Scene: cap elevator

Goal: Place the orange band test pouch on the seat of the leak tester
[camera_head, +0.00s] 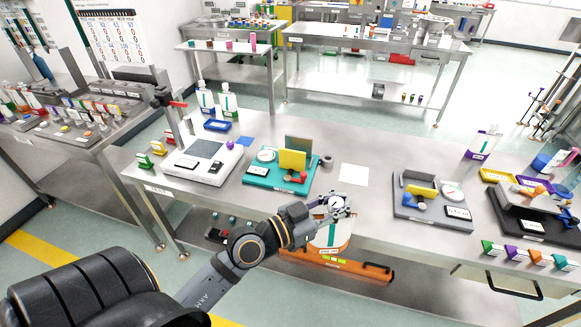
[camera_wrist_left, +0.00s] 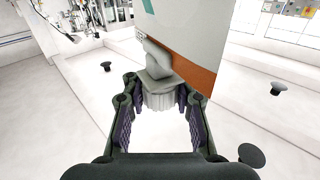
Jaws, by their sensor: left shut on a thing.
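The pouch (camera_head: 323,236) is white with an orange band and hangs below my left gripper (camera_head: 336,203) at the table's front edge, partly hidden by it. In the left wrist view, the pouch (camera_wrist_left: 205,28) shows its orange band and a pale spout with a ribbed cap. The fingers of my left gripper (camera_wrist_left: 160,98) are shut around the cap. Two gauge devices stand on the table: a teal one (camera_head: 258,180) with a yellow plate and a grey one (camera_head: 410,207) with a yellow and blue part. I cannot tell which is the leak tester. My right gripper is out of view.
A white device (camera_head: 187,170) with a dark square stands left of the teal one. A white sheet (camera_head: 354,174) lies between the gauge devices. A black stand (camera_head: 510,218) is at the right. An orange tray (camera_head: 345,265) with a black handle is below the table's front edge.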

